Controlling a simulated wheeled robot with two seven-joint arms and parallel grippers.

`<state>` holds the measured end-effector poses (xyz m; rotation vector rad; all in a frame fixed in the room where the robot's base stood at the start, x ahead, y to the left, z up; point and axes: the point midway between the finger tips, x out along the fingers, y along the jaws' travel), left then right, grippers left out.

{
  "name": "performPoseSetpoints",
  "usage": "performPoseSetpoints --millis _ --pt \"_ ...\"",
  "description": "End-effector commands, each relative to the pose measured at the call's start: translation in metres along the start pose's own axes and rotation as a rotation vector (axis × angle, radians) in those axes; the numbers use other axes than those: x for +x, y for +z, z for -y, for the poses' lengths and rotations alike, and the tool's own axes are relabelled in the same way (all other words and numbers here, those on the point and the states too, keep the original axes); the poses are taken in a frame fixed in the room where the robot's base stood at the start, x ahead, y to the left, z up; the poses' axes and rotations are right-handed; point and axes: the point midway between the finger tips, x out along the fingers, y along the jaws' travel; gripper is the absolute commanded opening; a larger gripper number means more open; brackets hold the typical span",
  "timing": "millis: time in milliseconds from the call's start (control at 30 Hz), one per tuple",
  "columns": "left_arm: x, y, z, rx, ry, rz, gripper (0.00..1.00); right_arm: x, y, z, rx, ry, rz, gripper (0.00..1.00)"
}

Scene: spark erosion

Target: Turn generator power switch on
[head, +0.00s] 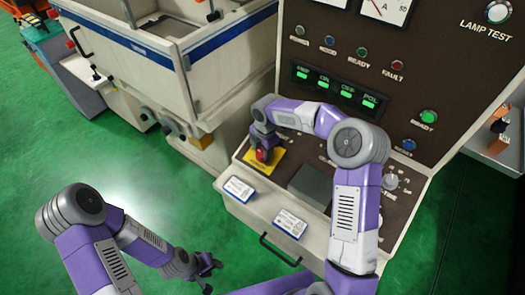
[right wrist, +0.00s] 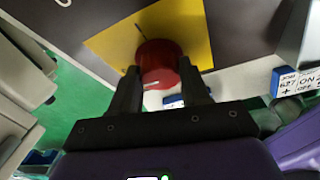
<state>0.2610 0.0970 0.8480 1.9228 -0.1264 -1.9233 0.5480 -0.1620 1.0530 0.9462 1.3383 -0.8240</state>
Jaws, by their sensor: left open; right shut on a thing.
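The generator cabinet (head: 425,75) has a sloped dark panel with a red rotary power switch on a yellow plate (head: 293,160). The red switch (head: 263,155) is mostly covered by my right gripper (head: 262,148) in the head view. In the right wrist view the red knob (right wrist: 160,62) sits on the yellow plate (right wrist: 198,22), and the two dark fingers of my right gripper (right wrist: 168,88) are on either side of it, shut on it. My left gripper (head: 207,268) is open and empty, low over the green floor, away from the panel.
Green display lamps (head: 338,88) are lit above the panel, and a green READY button (head: 428,116) glows. Two white labels, one (head: 239,189) left and one (head: 290,223) right, lie on the front ledge. A white machine tank (head: 200,60) stands left of the cabinet. The floor (head: 140,190) at left is clear.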

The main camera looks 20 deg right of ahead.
Motion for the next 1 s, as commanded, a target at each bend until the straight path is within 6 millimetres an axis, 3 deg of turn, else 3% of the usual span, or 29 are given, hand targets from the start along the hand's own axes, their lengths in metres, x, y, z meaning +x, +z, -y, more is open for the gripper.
performPoseSetpoints --millis 1000 --pt "0.108 -0.005 0.041 0.0 0.0 0.0 0.43 0.005 -0.003 0.006 0.868 0.32 0.0 0.16"
